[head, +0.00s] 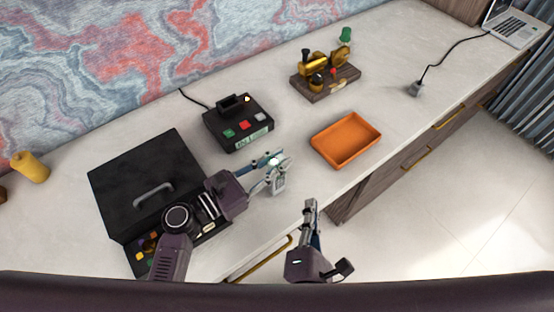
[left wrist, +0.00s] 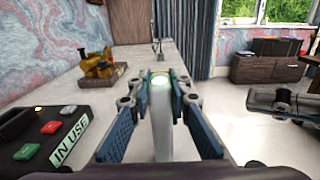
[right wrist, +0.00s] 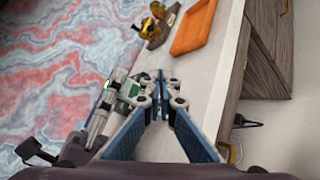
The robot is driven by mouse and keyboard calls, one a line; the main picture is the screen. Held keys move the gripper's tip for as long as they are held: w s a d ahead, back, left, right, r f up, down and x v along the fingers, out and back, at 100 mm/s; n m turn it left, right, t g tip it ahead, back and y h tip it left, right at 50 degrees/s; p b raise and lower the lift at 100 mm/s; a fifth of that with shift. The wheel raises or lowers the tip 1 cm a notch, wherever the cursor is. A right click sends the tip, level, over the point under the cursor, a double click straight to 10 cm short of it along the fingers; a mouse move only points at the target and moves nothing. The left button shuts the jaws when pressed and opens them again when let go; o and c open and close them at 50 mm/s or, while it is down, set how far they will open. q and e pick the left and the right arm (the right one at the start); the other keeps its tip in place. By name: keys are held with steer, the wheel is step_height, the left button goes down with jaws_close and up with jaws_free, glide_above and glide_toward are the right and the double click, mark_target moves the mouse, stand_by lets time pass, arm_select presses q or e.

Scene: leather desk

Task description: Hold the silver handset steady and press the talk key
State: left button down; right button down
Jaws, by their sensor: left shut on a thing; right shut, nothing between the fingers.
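The silver handset (head: 279,184) is upright between the fingers of my left gripper (head: 272,163), which is shut on it above the desk's front part.
A black box (head: 238,122) with coloured buttons and an "IN USE" label stands behind the handset. An orange tray (head: 346,140) lies to the right, with a brass device on a wooden base (head: 325,82) beyond. A black case (head: 145,185) stands left. The desk's right part is mostly clear.

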mark_target(286, 172)
steer(key=w+a, duration=0.5)
steer(key=w, duration=0.1)
steer(key=shift+w+a+m+g, duration=0.2)
steer(key=shift+w+m+g, duration=0.1)
steer(key=shift+w+m, duration=0.1)
stand_by(1.4)
steer(key=shift+w+a, duration=0.3)
stand_by(0.3)
steer(key=shift+s+d, duration=0.3)
steer(key=shift+s, duration=0.1)
